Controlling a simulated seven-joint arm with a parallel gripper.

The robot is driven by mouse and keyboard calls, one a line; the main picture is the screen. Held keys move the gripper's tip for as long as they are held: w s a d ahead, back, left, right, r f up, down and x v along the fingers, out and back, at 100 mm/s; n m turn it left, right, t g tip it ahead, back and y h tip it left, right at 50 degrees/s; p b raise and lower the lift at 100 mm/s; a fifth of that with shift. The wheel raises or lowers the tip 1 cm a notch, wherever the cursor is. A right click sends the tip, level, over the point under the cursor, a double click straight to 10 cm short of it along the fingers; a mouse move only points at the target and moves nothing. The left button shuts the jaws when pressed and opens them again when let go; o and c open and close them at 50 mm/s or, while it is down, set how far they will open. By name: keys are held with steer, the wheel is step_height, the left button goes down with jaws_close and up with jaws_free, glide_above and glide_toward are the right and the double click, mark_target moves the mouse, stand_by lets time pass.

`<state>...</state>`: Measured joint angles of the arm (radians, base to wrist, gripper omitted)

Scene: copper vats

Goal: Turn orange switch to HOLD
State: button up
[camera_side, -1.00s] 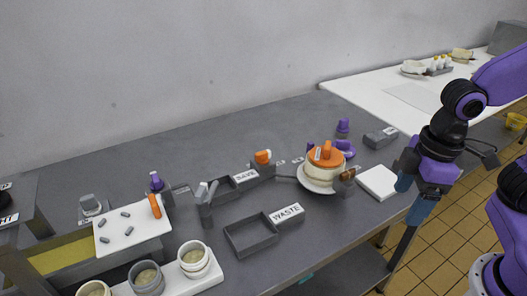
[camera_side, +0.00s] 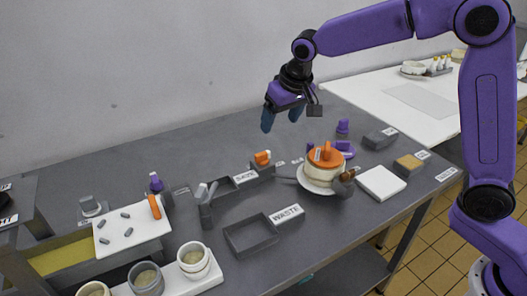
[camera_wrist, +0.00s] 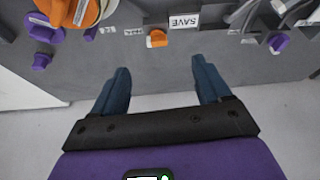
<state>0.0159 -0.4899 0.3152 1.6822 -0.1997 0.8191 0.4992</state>
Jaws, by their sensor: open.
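The orange switch (camera_side: 262,158) sits on a small grey block beside the SAVE tray, at the middle of the grey table. It also shows in the wrist view (camera_wrist: 157,39), near the top centre, beyond my fingertips. Small labels lie by it, too small to read. My gripper (camera_side: 281,118) is open and empty, fingers pointing down, in the air above and behind the switch and touching nothing. In the wrist view my gripper's blue fingers (camera_wrist: 162,75) stand wide apart, with the switch showing ahead of the gap between them.
An orange-lidded pot (camera_side: 323,168) stands on a white plate right of the switch. Purple knobs, such as the one at the back (camera_side: 343,127), stand nearby. The SAVE tray (camera_side: 232,188) and WASTE tray (camera_side: 252,236) lie to the left and front. The back table strip is clear.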

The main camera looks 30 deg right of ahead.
steer(key=w, duration=0.2)
steer(key=m, duration=0.1)
glide_toward(263, 154)
steer(key=x, duration=0.8)
steer(key=shift+w+f, duration=0.2)
steer(key=shift+f, duration=0.15)
steer(key=c, duration=1)
